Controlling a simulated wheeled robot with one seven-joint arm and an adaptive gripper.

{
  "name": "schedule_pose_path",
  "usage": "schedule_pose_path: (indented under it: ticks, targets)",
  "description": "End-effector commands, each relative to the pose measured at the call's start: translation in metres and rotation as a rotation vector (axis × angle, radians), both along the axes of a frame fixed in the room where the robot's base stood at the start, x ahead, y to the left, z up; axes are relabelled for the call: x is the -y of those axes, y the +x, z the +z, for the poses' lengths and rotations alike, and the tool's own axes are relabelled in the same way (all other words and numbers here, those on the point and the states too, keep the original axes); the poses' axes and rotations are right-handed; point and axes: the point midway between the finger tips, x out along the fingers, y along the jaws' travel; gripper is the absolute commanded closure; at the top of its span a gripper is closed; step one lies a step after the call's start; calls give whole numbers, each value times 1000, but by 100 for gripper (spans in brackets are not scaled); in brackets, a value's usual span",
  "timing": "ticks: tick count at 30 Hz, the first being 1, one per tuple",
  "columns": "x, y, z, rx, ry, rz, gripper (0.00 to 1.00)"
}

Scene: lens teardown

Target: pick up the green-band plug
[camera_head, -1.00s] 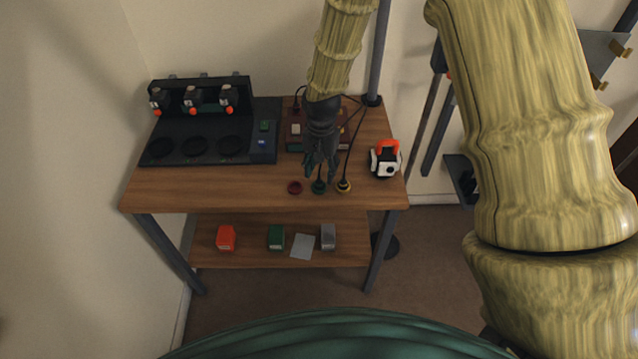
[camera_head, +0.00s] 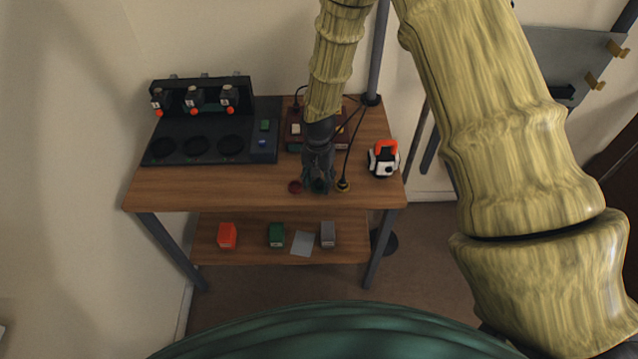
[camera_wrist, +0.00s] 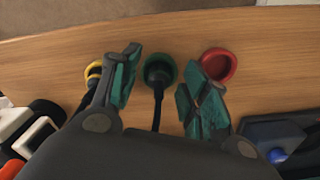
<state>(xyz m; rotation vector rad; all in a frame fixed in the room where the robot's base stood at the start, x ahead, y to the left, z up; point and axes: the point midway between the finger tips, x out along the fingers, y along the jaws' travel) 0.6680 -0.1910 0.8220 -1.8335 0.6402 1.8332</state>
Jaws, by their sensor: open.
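The green-band plug (camera_wrist: 160,71) stands near the table's front edge, with its dark cord running back under my gripper in the wrist view. My gripper (camera_wrist: 160,88) is open, with one finger to each side of the plug and apart from it. In the head view my gripper (camera_head: 318,186) is low over the front of the table and covers most of the green-band plug. A yellow-band plug (camera_wrist: 93,72) is beside the other finger.
The wooden table (camera_head: 210,190) is clear at front left. A black station (camera_head: 215,145) with round recesses stands at the back left. An orange and white device (camera_head: 384,160) is at the right. A lower shelf (camera_head: 260,250) holds several small boxes.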

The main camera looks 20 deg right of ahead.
Motion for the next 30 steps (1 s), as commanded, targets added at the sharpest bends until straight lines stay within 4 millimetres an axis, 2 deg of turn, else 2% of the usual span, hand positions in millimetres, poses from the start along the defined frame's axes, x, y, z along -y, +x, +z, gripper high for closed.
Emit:
schedule_pose_path:
  ticks: [1, 8, 20, 30]
  targets:
    - [0, 0, 0, 0, 0, 0, 54]
    - [0, 0, 0, 0, 0, 0, 96]
    - [0, 0, 2, 0, 0, 0, 97]
    - [0, 1, 27, 2, 0, -1, 97]
